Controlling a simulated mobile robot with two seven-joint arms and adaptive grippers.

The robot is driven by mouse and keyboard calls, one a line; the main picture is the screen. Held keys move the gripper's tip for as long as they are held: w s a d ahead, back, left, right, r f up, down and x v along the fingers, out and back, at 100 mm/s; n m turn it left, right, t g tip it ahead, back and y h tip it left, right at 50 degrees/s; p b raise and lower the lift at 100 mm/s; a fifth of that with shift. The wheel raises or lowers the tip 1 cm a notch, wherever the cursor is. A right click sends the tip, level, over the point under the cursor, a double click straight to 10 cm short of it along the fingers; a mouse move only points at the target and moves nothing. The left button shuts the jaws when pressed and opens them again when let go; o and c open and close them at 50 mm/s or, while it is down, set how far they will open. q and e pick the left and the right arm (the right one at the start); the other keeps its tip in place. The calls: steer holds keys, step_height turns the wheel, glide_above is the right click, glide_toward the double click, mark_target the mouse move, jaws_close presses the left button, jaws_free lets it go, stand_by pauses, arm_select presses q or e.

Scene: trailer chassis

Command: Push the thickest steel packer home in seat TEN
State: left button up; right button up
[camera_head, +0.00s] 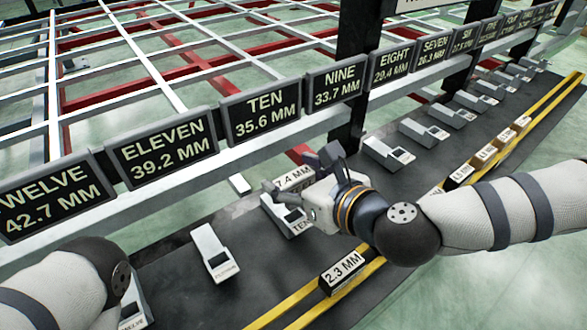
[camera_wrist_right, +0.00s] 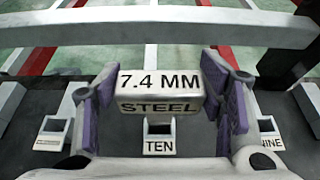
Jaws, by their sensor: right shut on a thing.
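The steel packer (camera_wrist_right: 160,92), a pale block marked 7.4 MM STEEL, is between the purple pads of my right gripper (camera_wrist_right: 162,105). In the head view the packer (camera_head: 294,178) shows partly behind the right gripper (camera_head: 300,190), which is shut on it. Seat TEN (camera_head: 292,222), a pale seat with a dark recess, lies below the gripper. In the wrist view seat TEN (camera_wrist_right: 159,146) shows under the packer, roughly in line with it. The packer appears held above the seat; the exact gap is hard to tell. My left arm enters at lower left, its gripper out of view.
A 2.3 MM packer (camera_head: 342,270) stands on the yellow-lined strip, with several smaller ones farther right. Seat ELEVEN (camera_head: 213,250) and seat NINE (camera_head: 388,153) flank seat TEN. The sign TEN 35.6 MM (camera_head: 260,112) hangs on the white rail behind. A dark post rises behind NINE.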

mark_target(296, 207)
step_height(296, 207, down, 2)
steer(key=shift+b, duration=0.45)
steer(key=shift+p, duration=0.35)
stand_by(0.9)
steer(key=shift+f+b, duration=1.85)
steer(key=shift+f, duration=0.85)
steer(key=o, duration=1.5)
steer(key=shift+o, duration=0.2)
steer(key=shift+r, duration=0.1)
step_height(296, 207, up, 10)
steer(key=shift+f, duration=0.1)
